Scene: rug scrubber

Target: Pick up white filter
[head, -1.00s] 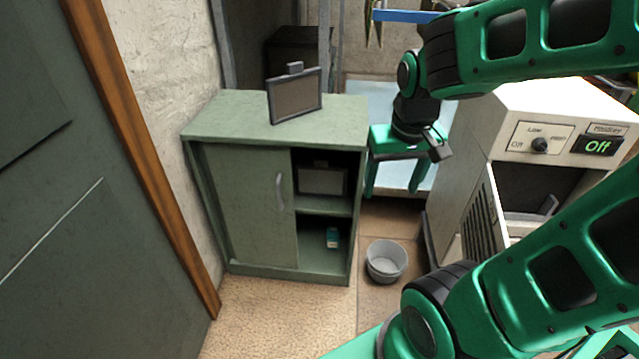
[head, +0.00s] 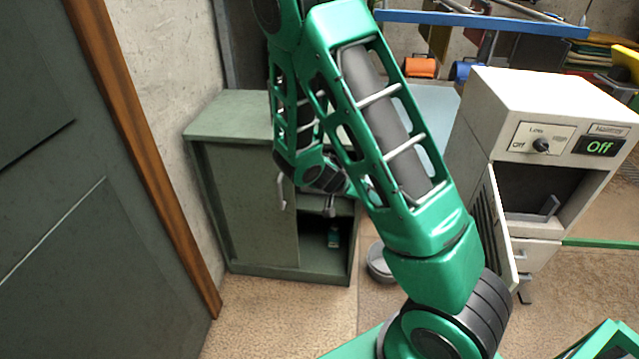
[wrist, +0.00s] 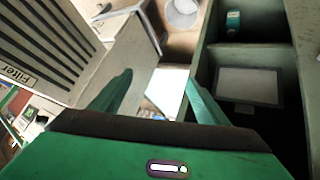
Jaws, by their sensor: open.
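A pale, whitish rectangular panel in a dark frame, which looks like the white filter (wrist: 248,86), stands in the upper compartment of the green cabinet (head: 237,205). It shows in the wrist view right of my gripper; in the head view my arm covers that spot. My gripper (wrist: 159,78) is open, its two green fingers apart with nothing held between them. It is near the cabinet's open side, with the right finger beside the cabinet's edge and apart from the filter. In the head view the gripper is mostly hidden by my arm.
A small teal item (head: 333,238) sits in the lower compartment. A grey bucket (head: 379,262) stands on the floor beside the cabinet. The white machine (head: 545,110) has its grilled door open, and a "Filter" label (wrist: 17,75) shows. The cabinet's sliding door covers its left half.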

